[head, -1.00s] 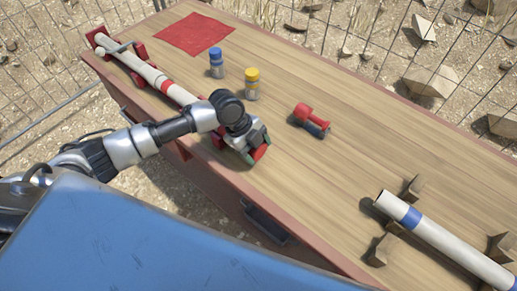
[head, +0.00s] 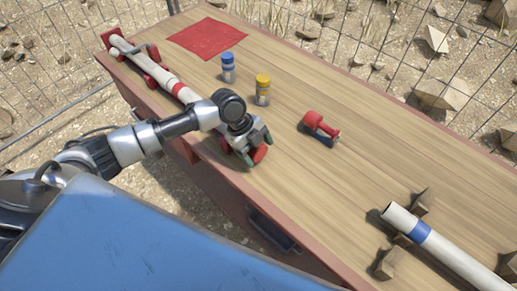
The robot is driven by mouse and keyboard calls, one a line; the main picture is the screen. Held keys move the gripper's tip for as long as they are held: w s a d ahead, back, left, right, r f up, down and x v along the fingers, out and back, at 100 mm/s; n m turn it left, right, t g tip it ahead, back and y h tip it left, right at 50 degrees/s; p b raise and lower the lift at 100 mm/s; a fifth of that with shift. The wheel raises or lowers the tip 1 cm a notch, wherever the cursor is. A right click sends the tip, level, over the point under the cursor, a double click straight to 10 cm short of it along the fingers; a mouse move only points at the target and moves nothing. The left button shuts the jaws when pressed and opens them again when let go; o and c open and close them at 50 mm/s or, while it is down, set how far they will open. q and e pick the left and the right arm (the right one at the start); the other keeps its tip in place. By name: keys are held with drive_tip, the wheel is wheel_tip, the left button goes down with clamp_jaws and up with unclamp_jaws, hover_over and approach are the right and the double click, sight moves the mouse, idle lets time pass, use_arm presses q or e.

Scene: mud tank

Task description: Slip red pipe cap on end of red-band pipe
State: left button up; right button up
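The red-band pipe (head: 153,68), pale with a red band, lies along the bench's left edge on red supports. My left gripper (head: 257,148) is at its near end. A red piece, which looks like the red pipe cap (head: 259,154), shows between the green-tipped fingers, close to the bench. The gripper and wrist hide the pipe's near end, so I cannot tell whether the cap is around it or only beside it. My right gripper is not in view.
A blue-topped jar (head: 228,69), a yellow-topped jar (head: 263,90) and a red tool-like object (head: 319,124) stand or lie mid-bench. A red mat (head: 208,38) is at the back. A blue-band pipe (head: 446,252) rests on brown supports at right.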

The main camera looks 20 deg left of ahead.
use_arm(q)
drive_tip(key=o, duration=0.3)
drive_tip(key=shift+r, duration=0.1)
